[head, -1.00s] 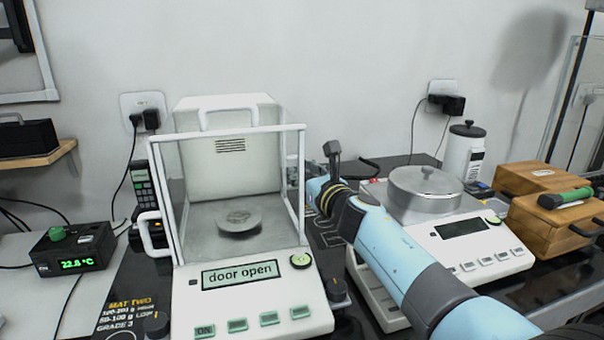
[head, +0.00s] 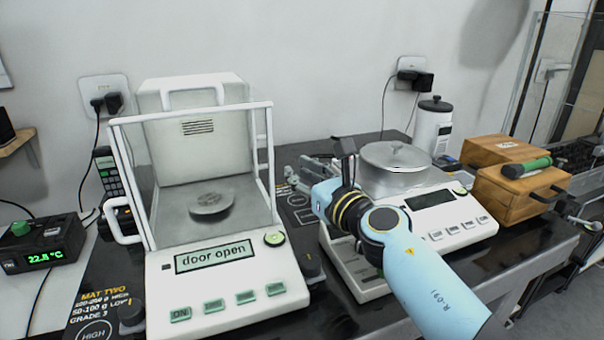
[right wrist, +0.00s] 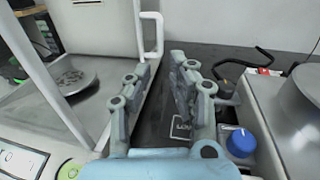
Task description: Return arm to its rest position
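My right arm (head: 430,285) reaches in from the lower right in the head view. Its gripper (head: 297,175) is between the glass-sided balance (head: 215,298) and the right-hand balance (head: 445,222). In the right wrist view the two fingers (right wrist: 161,68) stand a little apart, with the dark mat visible between them and nothing held. The left finger is close beside the glass-sided balance; I cannot tell whether they touch. That balance reads "door open", with a round pan (head: 211,203) inside. My left gripper is in neither view.
A lidded metal dish (head: 396,175) sits on the right-hand balance. Wooden boxes (head: 520,192) and a white bottle (head: 431,135) stand at the right. A thermometer box (head: 40,245) is at the left. A blue knob (right wrist: 241,143) is near the right finger.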

